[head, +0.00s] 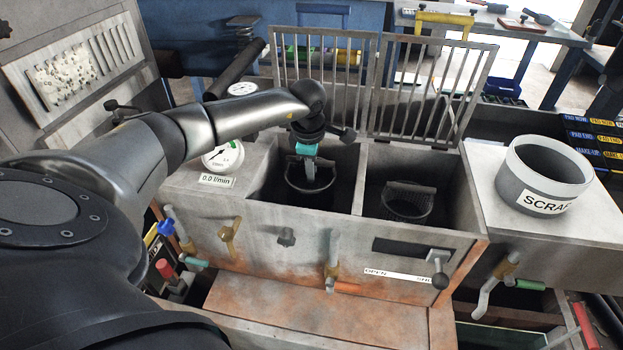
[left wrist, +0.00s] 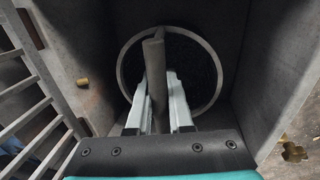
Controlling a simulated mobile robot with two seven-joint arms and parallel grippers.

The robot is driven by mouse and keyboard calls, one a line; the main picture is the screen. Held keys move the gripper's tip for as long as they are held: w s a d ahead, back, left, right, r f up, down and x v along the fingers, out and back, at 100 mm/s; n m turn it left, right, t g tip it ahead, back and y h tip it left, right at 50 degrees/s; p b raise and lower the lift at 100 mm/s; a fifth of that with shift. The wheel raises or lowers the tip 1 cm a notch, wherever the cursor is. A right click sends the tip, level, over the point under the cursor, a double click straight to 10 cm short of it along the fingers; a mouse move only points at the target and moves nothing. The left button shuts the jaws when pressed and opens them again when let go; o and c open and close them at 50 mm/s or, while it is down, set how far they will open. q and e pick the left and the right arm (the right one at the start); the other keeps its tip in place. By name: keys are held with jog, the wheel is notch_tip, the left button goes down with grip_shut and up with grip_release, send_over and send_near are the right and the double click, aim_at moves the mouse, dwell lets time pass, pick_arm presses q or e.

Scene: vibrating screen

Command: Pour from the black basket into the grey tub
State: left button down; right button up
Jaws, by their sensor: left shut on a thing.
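A round black basket (head: 311,186) sits in the left bay of the vibrating screen. My left gripper (head: 309,172) reaches down into that bay and is shut on the basket's handle bar. In the left wrist view the pale fingers (left wrist: 157,92) are on both sides of the bar, and the basket's round rim (left wrist: 219,68) lies around and below them. The inside of the basket is dark, so its contents are unclear. The grey tub (head: 510,180), labelled SCRAP, stands on the flat top at the right. My right gripper is in neither view.
A second dark mesh basket (head: 405,204) sits in the right bay, beyond a dividing wall. Two barred lids (head: 435,90) stand open behind the bays. A round gauge (head: 223,157) is left of the left bay. Valve handles line the front panel.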

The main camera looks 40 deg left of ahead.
pick_arm(q)
notch_tip(320, 180, down, 3)
jog(key=shift+f+b, duration=0.2)
jog(key=shift+b, duration=0.2)
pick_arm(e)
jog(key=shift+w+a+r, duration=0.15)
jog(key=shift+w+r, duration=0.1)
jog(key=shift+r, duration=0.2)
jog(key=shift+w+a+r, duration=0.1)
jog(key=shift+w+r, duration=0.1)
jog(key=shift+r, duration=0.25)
pick_arm(q)
jog(key=shift+f, duration=0.15)
jog(key=c, duration=0.8)
grip_release()
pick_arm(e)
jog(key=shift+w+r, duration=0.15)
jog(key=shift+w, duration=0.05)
pick_arm(q)
jog(key=shift+f, duration=0.1)
